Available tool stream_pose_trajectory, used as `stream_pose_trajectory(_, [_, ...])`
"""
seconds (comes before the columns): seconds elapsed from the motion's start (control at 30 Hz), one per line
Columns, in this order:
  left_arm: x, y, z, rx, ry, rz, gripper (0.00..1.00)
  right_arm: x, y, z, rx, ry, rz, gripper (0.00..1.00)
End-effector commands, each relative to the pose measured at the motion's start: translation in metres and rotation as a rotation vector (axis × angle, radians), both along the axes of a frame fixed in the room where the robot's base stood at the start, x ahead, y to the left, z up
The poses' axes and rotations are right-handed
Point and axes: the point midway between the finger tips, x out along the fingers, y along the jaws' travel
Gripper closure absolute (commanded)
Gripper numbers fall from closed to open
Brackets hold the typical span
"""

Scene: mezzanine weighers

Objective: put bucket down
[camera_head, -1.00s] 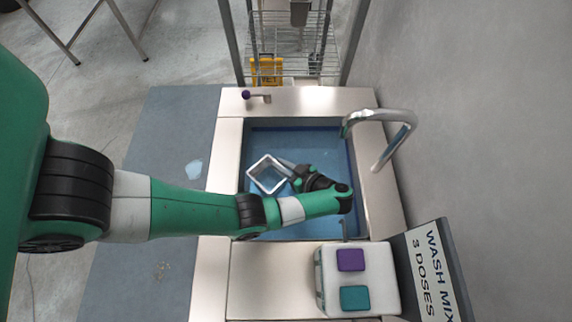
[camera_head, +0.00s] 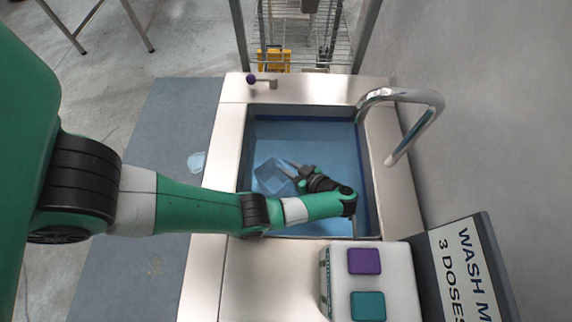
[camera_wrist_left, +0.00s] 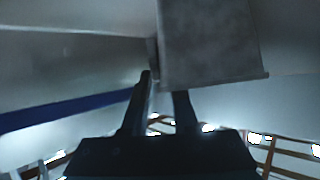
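The bucket (camera_head: 271,177) is a small, square, open-topped container in the blue-looking sink basin (camera_head: 300,135). It looks blue-tinted, as if seen through water. My left arm reaches over the basin's near side, and my left gripper (camera_head: 296,171) is at the bucket's right side. Its fingers look spread apart. In the left wrist view, the bucket's grey wall (camera_wrist_left: 210,45) fills the upper middle. My left gripper (camera_wrist_left: 160,85) has a visible gap between its fingers; the right finger's tip is hidden by the bucket. My right gripper is not in view.
A curved metal faucet (camera_head: 412,100) rises at the basin's right rim. A purple-knobbed lever (camera_head: 262,82) is on the far rim. A white dispenser with purple (camera_head: 364,261) and teal (camera_head: 368,306) buttons stands near a wash sign (camera_head: 470,265).

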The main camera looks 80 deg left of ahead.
Motion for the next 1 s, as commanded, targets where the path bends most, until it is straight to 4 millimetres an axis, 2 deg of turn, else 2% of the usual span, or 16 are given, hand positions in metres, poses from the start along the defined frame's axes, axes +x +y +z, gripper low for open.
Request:
stream_pose_trajectory(0.03, [0.0,0.0,0.0,0.0,0.0,0.0,0.62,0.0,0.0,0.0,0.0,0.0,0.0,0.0])
stream_pose_trajectory(0.1, [0.0,0.0,0.0,0.0,0.0,0.0,0.54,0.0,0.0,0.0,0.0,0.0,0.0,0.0])
stream_pose_trajectory(0.47, [0.002,-0.003,0.006,-0.001,0.001,-0.002,0.54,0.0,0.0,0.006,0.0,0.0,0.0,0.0])
stream_pose_trajectory(0.63, [0.012,-0.02,0.02,-0.002,0.003,-0.003,0.54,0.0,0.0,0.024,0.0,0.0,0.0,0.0])
stream_pose_trajectory(0.8, [0.026,-0.044,0.029,0.0,0.001,-0.003,0.54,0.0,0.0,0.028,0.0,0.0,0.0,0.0])
stream_pose_trajectory(1.0, [0.034,-0.058,0.034,0.0,0.0,-0.001,0.54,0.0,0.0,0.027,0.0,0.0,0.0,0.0])
